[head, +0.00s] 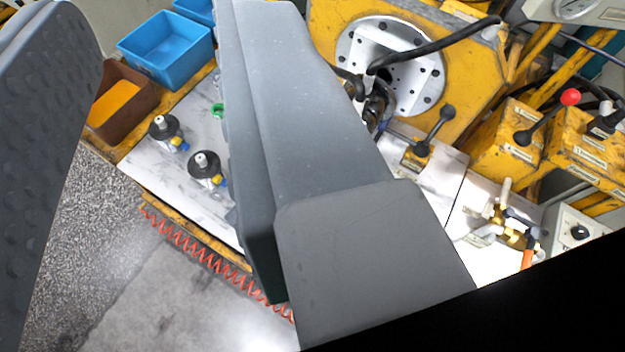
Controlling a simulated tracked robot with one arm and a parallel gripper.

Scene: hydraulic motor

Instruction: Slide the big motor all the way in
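Two motor-like parts, dark with pale tops and blue and yellow fittings, stand upright on the white bench top: one farther back (165,130), one nearer (207,168). I cannot tell whether either is the big motor. A round silver plate with holes (415,88) is on the yellow machine (335,22). A dark part with hoses (376,102) is in front of the plate, partly hidden by my right finger; I cannot tell whether it is a motor. My gripper (165,45) has its two grey fingers wide apart, with nothing seen between their pads.
A blue bin (166,50) and a brown bin (122,100) stand at the back left. A black lever (432,130), a red-knobbed lever (550,115) and brass valves (508,222) are on the right. A red coiled hose (205,258) runs along the bench's front edge.

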